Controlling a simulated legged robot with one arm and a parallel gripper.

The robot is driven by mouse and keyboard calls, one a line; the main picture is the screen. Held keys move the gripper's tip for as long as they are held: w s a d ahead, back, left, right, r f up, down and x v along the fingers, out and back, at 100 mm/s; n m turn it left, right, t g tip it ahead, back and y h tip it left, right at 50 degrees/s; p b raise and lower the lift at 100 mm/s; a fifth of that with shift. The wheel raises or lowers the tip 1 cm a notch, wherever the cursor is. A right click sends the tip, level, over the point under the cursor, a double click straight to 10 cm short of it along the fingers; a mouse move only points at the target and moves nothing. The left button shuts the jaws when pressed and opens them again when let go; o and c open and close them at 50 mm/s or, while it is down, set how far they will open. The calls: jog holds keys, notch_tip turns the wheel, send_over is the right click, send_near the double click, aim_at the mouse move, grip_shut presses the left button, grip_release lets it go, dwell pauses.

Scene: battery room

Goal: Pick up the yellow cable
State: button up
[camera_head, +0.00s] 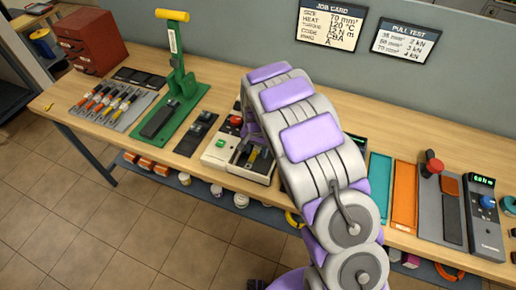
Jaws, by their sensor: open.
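A yellow ring-shaped loop (293,219), which looks like coiled cable, shows in part on the shelf under the bench, with my arm covering its right side. A small yellow piece (258,160) also shows in the white-topped machine on the bench; I cannot tell whether it is cable. My gripper (250,126) is only partly visible, behind the left edge of my arm, over the bench near this machine. It is open. Its fingertips are mostly hidden, and I see nothing held.
The wooden bench (205,91) carries a green lever press (176,90), a rack of tools (108,102), a red drawer cabinet (90,42), teal and orange trays (404,195) and a control box (485,218). Tiled floor in front is clear.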

aim_at(257, 148)
jog(key=shift+a, duration=0.1)
grip_shut()
dwell(0.4)
jog(key=shift+r, duration=0.2)
notch_tip(257, 148, up, 3)
jog(key=shift+r+p, duration=0.15)
jog(key=shift+p, duration=0.45)
jog(key=shift+s+r, duration=0.15)
jog(key=shift+s, duration=0.05)
jog(key=s+d, duration=0.1)
jog(key=s, duration=0.4)
jog(key=s+d+p, duration=0.1)
jog(key=s+d, duration=0.1)
jog(key=s, duration=0.3)
jog(key=s+d+r+p, duration=0.1)
jog(key=s, duration=0.4)
jog(key=shift+d, duration=0.2)
jog(key=shift+r, duration=0.1)
